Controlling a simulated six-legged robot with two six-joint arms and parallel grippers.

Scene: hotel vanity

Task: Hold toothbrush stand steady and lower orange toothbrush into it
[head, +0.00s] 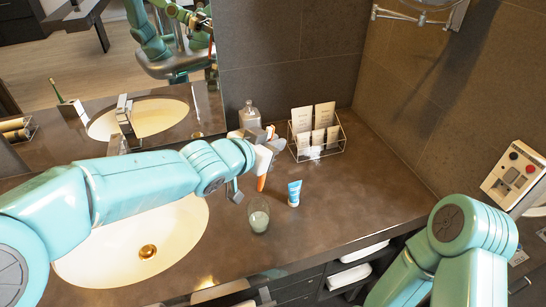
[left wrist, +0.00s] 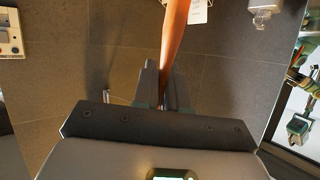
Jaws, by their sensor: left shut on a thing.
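The orange toothbrush (head: 261,184) hangs from my left gripper (head: 257,165), above the counter right of the sink. In the left wrist view, the orange handle (left wrist: 175,40) runs between the two fingers of the left gripper (left wrist: 164,88), which are shut on it. A clear cup-like glass (head: 259,219), perhaps the toothbrush stand, stands upright on the counter below and apart from the brush. My right arm enters at the lower right of the head view; its gripper is not visible, and nothing is seen holding the glass.
A blue-and-white tube (head: 294,193) stands right of the glass. A wire rack (head: 318,148) with packets and a clear bottle (head: 249,114) stand at the back. The sink (head: 120,255) lies left under my left arm. The counter (head: 375,185) at right is clear.

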